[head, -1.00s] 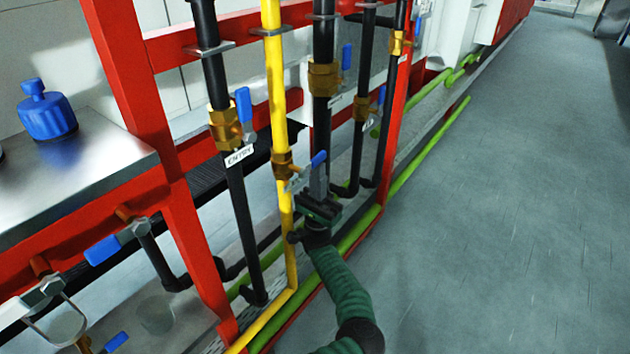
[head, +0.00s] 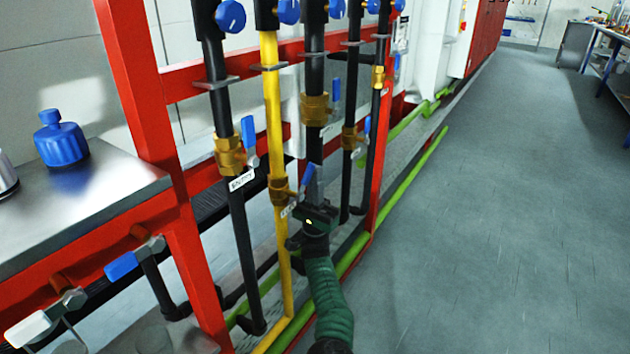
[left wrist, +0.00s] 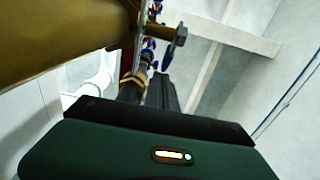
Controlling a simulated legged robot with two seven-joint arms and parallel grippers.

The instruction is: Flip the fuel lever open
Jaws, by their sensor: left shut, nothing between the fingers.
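A yellow pipe (head: 275,120) carries a brass valve (head: 281,190) with a blue-tipped lever (head: 306,177) on its right side, pointing up and slightly right. A small white tag hangs by it, too small to read. My left gripper (head: 315,172) is just right of this lever, shut and empty, fingers pointing up. I cannot tell whether it touches the lever. In the left wrist view, a large yellow-brown round part (left wrist: 70,35) fills the upper left, close above the dark gripper body (left wrist: 150,150). My right gripper is out of view.
Black pipes with brass valves and blue levers (head: 249,140) stand on both sides, close to my left gripper. A red frame (head: 150,85) and green floor pipes (head: 400,190) surround them. A steel counter (head: 75,210) with a blue knob is at left. The grey floor at right is clear.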

